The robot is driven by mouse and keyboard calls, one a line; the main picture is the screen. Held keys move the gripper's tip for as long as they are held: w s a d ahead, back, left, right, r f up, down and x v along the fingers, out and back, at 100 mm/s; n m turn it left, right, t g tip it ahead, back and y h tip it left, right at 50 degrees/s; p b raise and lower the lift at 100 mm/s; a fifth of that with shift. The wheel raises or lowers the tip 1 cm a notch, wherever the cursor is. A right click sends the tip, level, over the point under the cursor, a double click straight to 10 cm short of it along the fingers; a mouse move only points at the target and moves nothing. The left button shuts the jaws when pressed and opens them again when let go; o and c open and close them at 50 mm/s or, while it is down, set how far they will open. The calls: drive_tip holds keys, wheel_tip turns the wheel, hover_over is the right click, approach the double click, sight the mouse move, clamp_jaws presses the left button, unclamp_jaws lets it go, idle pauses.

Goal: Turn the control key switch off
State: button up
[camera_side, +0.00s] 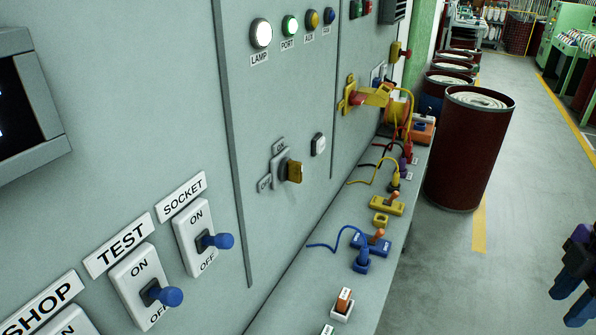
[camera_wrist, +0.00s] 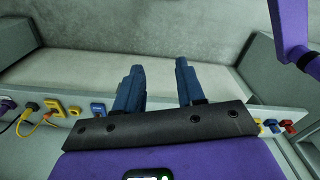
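A grey rotary switch with a yellow key-like handle (camera_side: 294,172) is on the panel in the side view. A small label reading ON sits above it and one reading OFF at its lower left. The handle sticks out from the panel; I cannot tell which label it is turned to. I take it for the control key switch, though no name label is readable. My gripper (camera_side: 568,300) is at the far right edge of the side view, well away from the switch and partly cut off. In the wrist view my gripper (camera_wrist: 158,68) has its two blue fingers apart, with nothing between them.
Rocker switches labelled TEST (camera_side: 140,285) and SOCKET (camera_side: 195,237) have blue knobs sticking out. A white button (camera_side: 318,144) is right of the key switch. The ledge below holds plugs and cables, including a blue block (camera_side: 371,245). A dark red drum (camera_side: 468,155) stands behind.

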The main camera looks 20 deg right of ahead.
drive_tip(key=w+a+t+y, duration=0.2)
drive_tip(key=w+a+y, duration=0.25)
drive_tip(key=a, duration=0.35)
drive_tip(key=m+t+y, duration=0.4)
drive_tip(key=t+y, duration=0.4)
drive_tip(key=t, duration=0.3)
approach(302, 172)
drive_tip(key=x, duration=0.8)
drive_tip(key=shift+w+a+r, duration=0.1)
drive_tip(key=shift+w+a, duration=0.15)
drive_tip(key=shift+a, duration=0.05)
clamp_jaws()
